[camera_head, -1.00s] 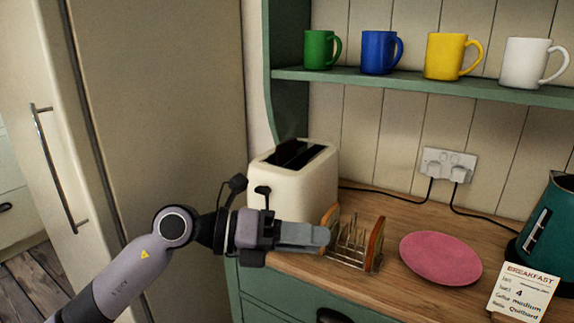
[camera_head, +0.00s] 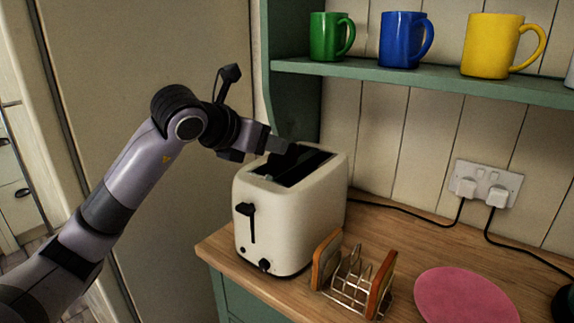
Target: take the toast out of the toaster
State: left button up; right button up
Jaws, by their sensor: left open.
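A cream toaster (camera_head: 290,222) stands on the wooden counter with its dark slots facing up and its black lever on the front. A very dark slice of toast (camera_head: 283,160) sticks up a little from the left slot, partly hidden by my gripper. My left gripper (camera_head: 276,146) is open, with its fingers right at the top of this slice. I cannot tell whether they touch it. My right gripper is not in view.
A wire rack (camera_head: 352,283) with brown slabs at its ends stands in front of the toaster. A pink plate (camera_head: 465,298) lies to its right. A green shelf (camera_head: 430,82) with mugs hangs above the counter. A black cord (camera_head: 400,206) runs to the wall socket.

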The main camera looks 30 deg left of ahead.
pick_arm(q)
jog(key=x, duration=0.2)
jog(key=p+x, duration=0.1)
jog(key=shift+w+a+f, duration=0.25)
jog(key=shift+w, duration=0.05)
jog(key=shift+w+f, duration=0.3)
jog(key=shift+w, duration=0.15)
jog(key=c, duration=0.7)
jog(key=shift+o, duration=0.2)
jog(key=shift+r, duration=0.15)
notch_tip(320, 180, up, 20)
jog(key=p, duration=0.1)
